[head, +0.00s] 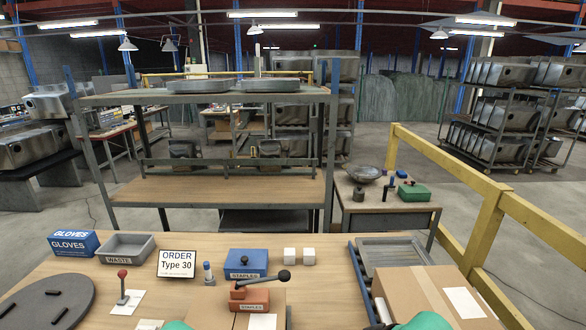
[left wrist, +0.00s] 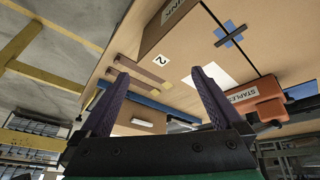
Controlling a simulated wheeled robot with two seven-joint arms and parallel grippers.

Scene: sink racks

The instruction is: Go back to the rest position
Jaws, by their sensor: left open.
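My left gripper (left wrist: 160,74) shows in the left wrist view with its two dark purple fingers spread wide and nothing between them. Beyond the fingers is a cardboard surface with a white paper and an orange stapler (left wrist: 255,103) to the right. The fingers look apart from these things. In the head view only teal rounded parts of mine show at the bottom edge, and neither gripper's fingers can be seen there. My right gripper is not in view.
The workbench (head: 330,270) holds an order sign (head: 177,263), a waste tray (head: 127,248), a gloves box (head: 75,243), a blue staples box (head: 246,264) and a cardboard box (head: 440,290) at right. A yellow rail (head: 490,215) runs along the right. A metal rack (head: 210,100) stands behind.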

